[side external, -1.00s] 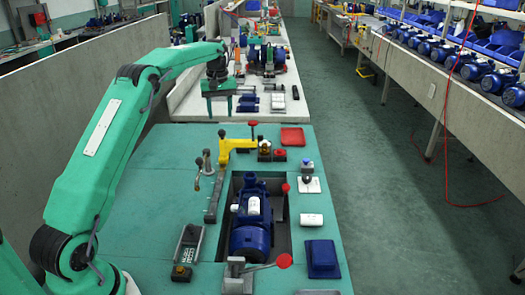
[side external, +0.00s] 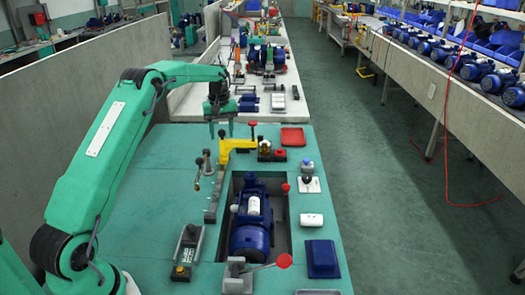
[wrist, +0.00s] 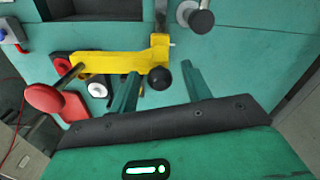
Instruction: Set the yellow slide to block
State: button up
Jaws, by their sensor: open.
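The yellow slide (side external: 238,145) is a yellow bar at the back of the teal bench in the side view. It also shows in the wrist view (wrist: 110,63), lying across the upper middle. A red knob (wrist: 42,98) stands at its left end there, and a black ball knob (wrist: 160,77) near its right end. My gripper (side external: 221,129) is open and points down just behind and left of the yellow bar in the side view. In the wrist view my gripper's two fingers (wrist: 160,71) are apart, with the black ball between them in the picture. I cannot tell whether they touch it.
A red-handled clamp (side external: 255,270) is in front. A red tray (side external: 293,137) lies at the back right. A grey partition (side external: 90,85) runs along the left.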

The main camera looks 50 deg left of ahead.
grip_shut()
jog(key=shift+s+d, duration=0.1)
jog(key=shift+s, duration=0.05)
jog(key=s+d, duration=1.3)
dwell(0.8)
jog(key=shift+s+d+r, duration=0.1)
grip_release()
